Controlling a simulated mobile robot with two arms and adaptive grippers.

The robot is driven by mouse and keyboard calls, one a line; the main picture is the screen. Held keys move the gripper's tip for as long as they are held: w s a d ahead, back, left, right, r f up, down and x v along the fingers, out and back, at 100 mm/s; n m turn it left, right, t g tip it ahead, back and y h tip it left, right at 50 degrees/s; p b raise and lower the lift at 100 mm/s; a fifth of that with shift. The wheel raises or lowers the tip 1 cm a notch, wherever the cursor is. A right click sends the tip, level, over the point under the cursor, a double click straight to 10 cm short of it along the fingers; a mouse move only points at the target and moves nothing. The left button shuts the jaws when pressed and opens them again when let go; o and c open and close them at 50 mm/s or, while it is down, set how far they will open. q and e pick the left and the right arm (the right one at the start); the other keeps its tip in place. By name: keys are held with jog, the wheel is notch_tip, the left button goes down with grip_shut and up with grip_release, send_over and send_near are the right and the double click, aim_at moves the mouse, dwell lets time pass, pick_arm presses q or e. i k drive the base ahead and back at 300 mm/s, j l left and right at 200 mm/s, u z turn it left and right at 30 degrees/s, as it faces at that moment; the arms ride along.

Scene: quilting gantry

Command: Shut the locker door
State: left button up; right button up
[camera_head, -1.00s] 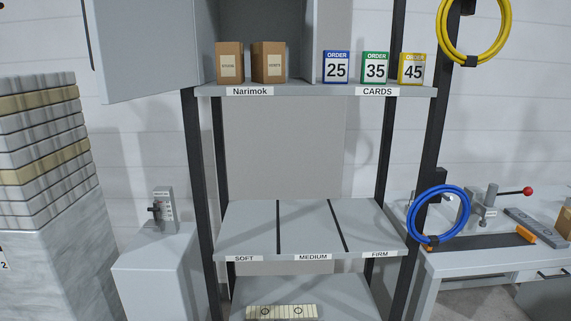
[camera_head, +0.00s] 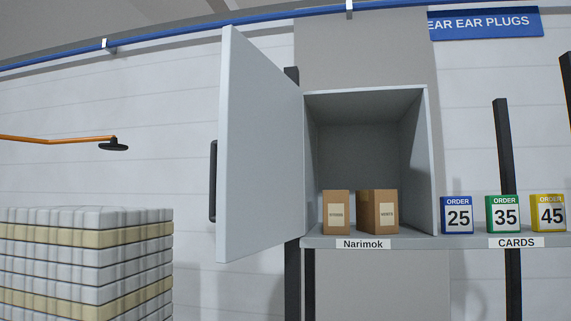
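The locker (camera_head: 418,160) is a grey box on the upper shelf, open at the front. Its grey door (camera_head: 258,150) is swung wide open to the left, hinged on the locker's left side. A dark handle (camera_head: 213,182) stands on the door's far left edge. Two brown boxes, a narrower one (camera_head: 336,204) and a wider one (camera_head: 377,200), stand at the locker's front opening, with small pale labels. Neither of my grippers is in view.
Order cards 25 (camera_head: 457,214), 35 (camera_head: 502,214) and 45 (camera_head: 547,213) stand on the shelf (camera_head: 430,242) right of the locker. A stack of pale blocks (camera_head: 85,265) is at lower left. An orange arm with a black end (camera_head: 113,146) juts in from the left.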

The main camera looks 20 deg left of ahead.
aim_at(256, 194)
jog(key=i+j+z, duration=0.2)
jog(key=j, duration=0.3)
jog(key=i+j+z, duration=0.15)
jog(key=j, duration=0.4)
jog(key=i+j+z, duration=0.2)
jog(key=j, duration=0.35)
jog(key=j+z, duration=0.2)
jog(key=j, duration=0.35)
